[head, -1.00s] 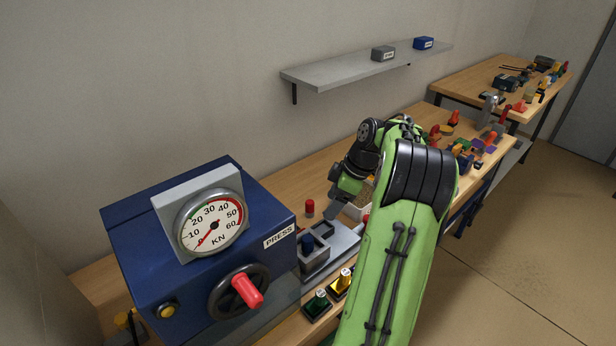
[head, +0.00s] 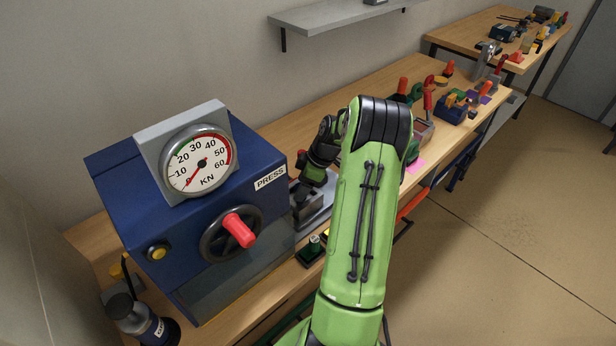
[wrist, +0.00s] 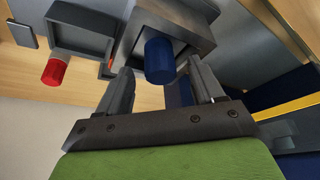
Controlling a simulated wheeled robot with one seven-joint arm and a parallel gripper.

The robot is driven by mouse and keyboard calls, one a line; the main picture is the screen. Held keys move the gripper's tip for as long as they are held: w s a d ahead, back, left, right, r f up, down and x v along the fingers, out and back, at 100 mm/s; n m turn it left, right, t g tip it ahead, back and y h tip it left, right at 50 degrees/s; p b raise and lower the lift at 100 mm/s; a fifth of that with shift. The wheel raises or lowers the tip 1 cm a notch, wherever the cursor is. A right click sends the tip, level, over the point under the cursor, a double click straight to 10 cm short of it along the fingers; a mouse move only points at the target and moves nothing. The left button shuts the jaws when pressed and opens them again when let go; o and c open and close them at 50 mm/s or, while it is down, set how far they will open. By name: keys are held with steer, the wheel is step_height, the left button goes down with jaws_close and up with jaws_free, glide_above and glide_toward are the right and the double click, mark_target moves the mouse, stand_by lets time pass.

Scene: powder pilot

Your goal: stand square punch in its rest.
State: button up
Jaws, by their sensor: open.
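A blue cylindrical knob (wrist: 160,60), seemingly the top of the square punch, stands up in a grey square-walled block (wrist: 178,14) in the wrist view. My gripper (wrist: 160,70) is open, with one finger on each side of the knob in the picture; I see no finger touching it. A second grey square frame with a shallow recess (wrist: 80,38) lies to the left; I cannot tell whether it is the rest. In the head view my gripper (head: 302,188) is over the grey fixture (head: 318,212) right of the press, and my arm hides much of it.
The blue press (head: 190,215) with gauge and red-handled wheel stands close on the left. A red cylinder (wrist: 55,70) is near the recessed frame. A green-topped piece (head: 313,245) sits at the bench front. Several coloured items crowd the bench's far end.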

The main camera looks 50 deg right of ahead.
jaws_close()
steer(key=c, duration=0.8)
jaws_free()
jaws_close()
steer(key=shift+r+p, duration=2.4)
steer(key=shift+r, duration=1.25)
